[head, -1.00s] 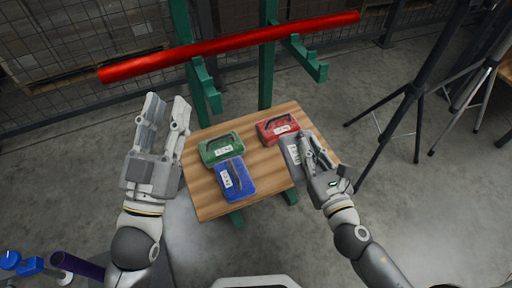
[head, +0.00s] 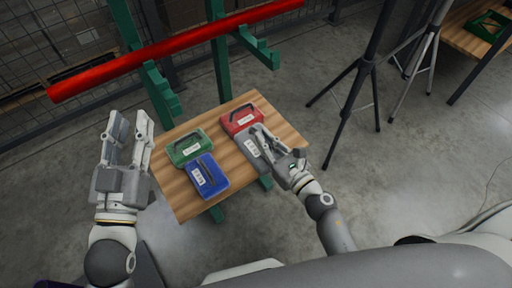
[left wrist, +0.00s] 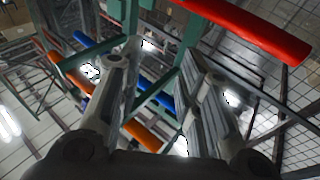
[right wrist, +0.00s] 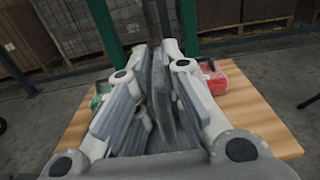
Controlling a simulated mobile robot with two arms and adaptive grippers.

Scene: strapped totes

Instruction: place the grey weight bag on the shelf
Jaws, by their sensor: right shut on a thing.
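The grey weight bag (head: 249,146) is at the right part of the wooden board (head: 181,205), beside the red bag. My right gripper (head: 265,141) is shut on it, and its fingers hide part of the bag. In the right wrist view the bag (right wrist: 163,95) stands edge-on between the fingers, above the wood. I cannot tell whether it touches the board. My left gripper (head: 128,130) is open and empty, left of the board. Its fingers are apart in the left wrist view (left wrist: 160,75).
A red bag (head: 240,119), a green bag (head: 190,147) and a blue bag (head: 207,180) lie on the board. A red bar (head: 180,48) rests on the green rack (head: 222,75) behind. Black tripod stands (head: 368,65) are at the right, with another wooden surface (head: 462,36) beyond.

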